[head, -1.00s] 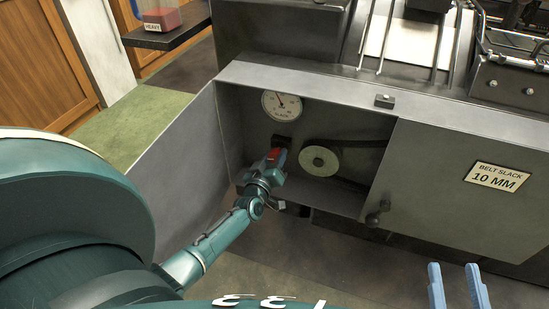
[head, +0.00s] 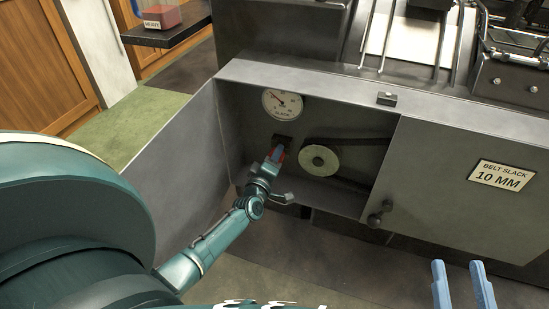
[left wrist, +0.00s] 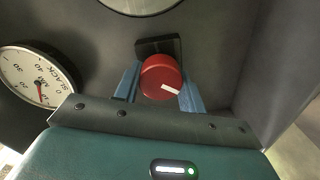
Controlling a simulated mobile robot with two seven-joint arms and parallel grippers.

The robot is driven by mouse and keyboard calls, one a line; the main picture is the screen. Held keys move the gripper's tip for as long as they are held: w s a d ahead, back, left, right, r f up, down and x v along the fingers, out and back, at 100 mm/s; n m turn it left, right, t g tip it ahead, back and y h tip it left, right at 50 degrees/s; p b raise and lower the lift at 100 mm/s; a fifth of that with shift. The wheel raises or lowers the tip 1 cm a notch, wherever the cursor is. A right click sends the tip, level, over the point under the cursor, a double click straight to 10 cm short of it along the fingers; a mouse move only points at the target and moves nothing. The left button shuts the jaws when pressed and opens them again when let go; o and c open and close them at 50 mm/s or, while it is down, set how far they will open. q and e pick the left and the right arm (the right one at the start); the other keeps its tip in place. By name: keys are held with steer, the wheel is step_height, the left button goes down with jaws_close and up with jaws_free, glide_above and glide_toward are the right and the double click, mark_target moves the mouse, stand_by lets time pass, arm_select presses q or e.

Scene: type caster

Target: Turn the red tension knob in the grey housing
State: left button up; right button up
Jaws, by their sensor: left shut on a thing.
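The red tension knob (left wrist: 161,77) has a white mark, which points right and slightly down in the left wrist view. It sits in front of a small dark block inside the open grey housing (head: 230,150). My left gripper (head: 276,154) is shut on the knob, with a blue finger on each side of it in the left wrist view. In the head view the gripper hides most of the knob. The slack gauge (head: 282,103) is above the knob; its face also shows in the left wrist view (left wrist: 30,75). My right gripper (head: 462,285) is open and empty at the lower right.
A pale pulley (head: 319,160) with a dark belt is just right of my left gripper. A grey panel (head: 160,145) stands at the housing's left. The closed cover bears a "BELT SLACK 10 MM" label (head: 501,176) and a dark handle (head: 379,214).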

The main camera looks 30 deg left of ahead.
stand_by(0.4)
arm_select(q)
steer(key=o, duration=1)
steer(key=shift+c, duration=0.2)
steer(key=shift+s, duration=0.1)
arm_select(e)
steer(key=shift+r, duration=0.1)
arm_select(q)
steer(key=p+v, duration=0.4)
steer(key=v, duration=0.9)
arm_select(e)
steer(key=shift+s+d+f+n+h, duration=0.25)
steer(key=shift+d+n+h, duration=0.05)
steer(key=shift+d+n, duration=0.1)
steer(key=shift+w+r, duration=0.1)
steer(key=shift+r, duration=0.2)
